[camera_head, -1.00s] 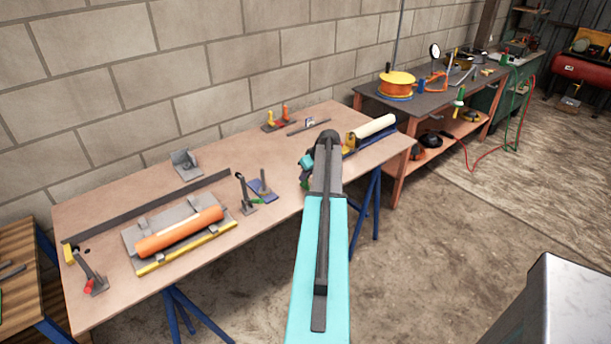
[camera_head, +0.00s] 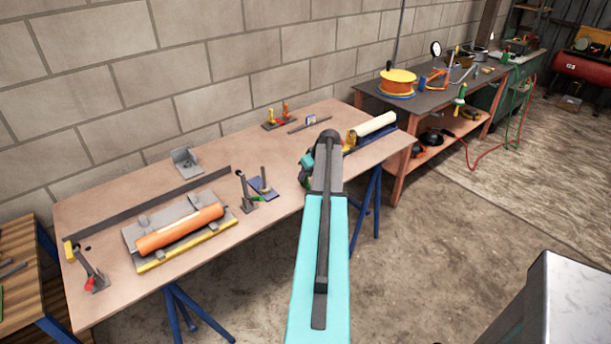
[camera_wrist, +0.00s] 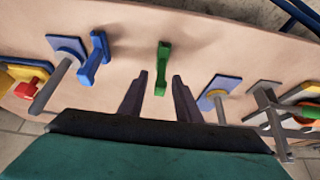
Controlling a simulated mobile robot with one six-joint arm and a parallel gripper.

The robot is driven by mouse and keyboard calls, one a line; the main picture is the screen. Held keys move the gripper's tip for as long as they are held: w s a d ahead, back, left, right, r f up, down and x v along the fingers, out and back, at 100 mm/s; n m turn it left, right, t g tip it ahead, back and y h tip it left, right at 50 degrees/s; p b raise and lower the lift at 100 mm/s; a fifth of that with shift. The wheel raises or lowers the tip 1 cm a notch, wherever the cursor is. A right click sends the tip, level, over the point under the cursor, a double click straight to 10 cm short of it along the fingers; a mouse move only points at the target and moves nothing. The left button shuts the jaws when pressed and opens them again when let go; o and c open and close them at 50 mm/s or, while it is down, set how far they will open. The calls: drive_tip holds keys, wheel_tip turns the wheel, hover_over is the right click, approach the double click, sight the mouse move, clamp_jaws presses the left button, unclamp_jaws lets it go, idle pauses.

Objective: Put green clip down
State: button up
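The green clip (camera_wrist: 163,66) is in the wrist view, on the pale tabletop just beyond and between my fingertips. Gaps show between the clip and both fingers. My gripper (camera_wrist: 160,82) is open, its two dark fingers spread apart and pointing toward the table. In the head view my own arm covers most of the gripper, and I cannot make out the clip there.
A similar blue clip (camera_wrist: 95,60) stands left of the green one. A blue plate with a rod (camera_wrist: 220,90) is close on the right. The workbench (camera_head: 120,195) also carries an orange cylinder (camera_head: 180,230) on a grey fixture. Bare tabletop lies around the green clip.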

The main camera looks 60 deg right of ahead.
drive_tip(key=shift+r, duration=0.2)
drive_tip(key=b+v, duration=0.2)
drive_tip(key=v, duration=1)
drive_tip(key=shift+s+f, duration=0.1)
idle(0.8)
